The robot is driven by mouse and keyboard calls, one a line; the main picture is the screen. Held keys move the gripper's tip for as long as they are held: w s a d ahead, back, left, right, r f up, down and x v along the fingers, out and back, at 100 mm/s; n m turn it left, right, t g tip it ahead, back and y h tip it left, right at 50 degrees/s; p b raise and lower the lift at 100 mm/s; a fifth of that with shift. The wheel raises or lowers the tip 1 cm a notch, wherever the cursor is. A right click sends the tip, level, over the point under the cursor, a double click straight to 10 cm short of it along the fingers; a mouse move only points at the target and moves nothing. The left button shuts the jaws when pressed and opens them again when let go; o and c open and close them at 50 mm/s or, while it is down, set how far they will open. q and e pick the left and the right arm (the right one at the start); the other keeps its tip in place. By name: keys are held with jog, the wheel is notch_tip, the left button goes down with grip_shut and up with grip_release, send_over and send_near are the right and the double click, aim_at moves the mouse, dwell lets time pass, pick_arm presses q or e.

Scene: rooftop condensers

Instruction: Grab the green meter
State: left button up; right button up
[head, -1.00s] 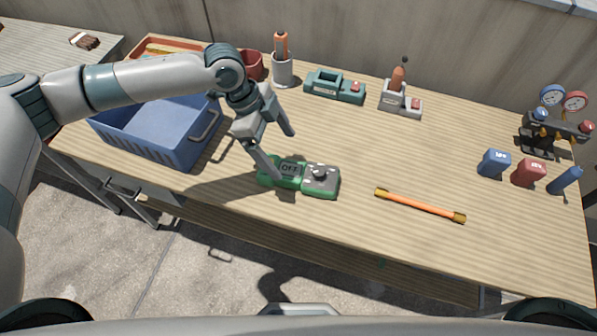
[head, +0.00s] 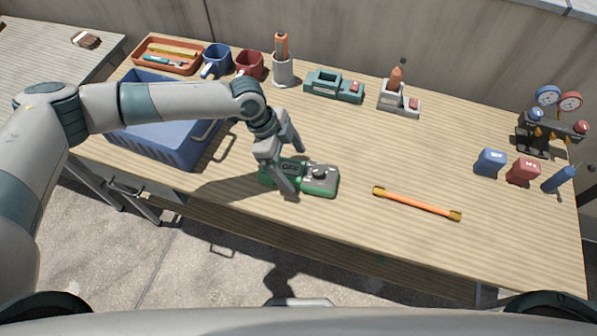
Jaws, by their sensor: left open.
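The green meter (head: 318,181) lies flat on the wooden workbench, left of the middle. It has a small dark display at its left end and a grey face with a dial at its right end. My left gripper (head: 294,172) is open, with its fingers pointing down over the meter's left part. One finger is at the near side and the other at the far side. The near finger hides part of the meter. I cannot tell whether the fingers touch it. My right gripper is not in view.
A blue crate (head: 150,148) stands left of the meter, under my left arm. An orange rod with brass ends (head: 416,203) lies to the right. A teal device (head: 334,86) and a grey holder (head: 283,69) stand behind. The bench's middle right is clear.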

aim_at(299, 170)
pick_arm(q)
jog(key=p+x, duration=0.1)
jog(key=x, duration=0.2)
jog(key=shift+d, duration=0.2)
jog(key=shift+w+f, duration=0.1)
jog(key=shift+f, duration=0.2)
jog(key=shift+c, duration=0.3)
jog(key=shift+d, duration=0.1)
jog(key=c, duration=1.5)
jog(key=shift+o, duration=0.2)
jog(key=shift+r, duration=0.15)
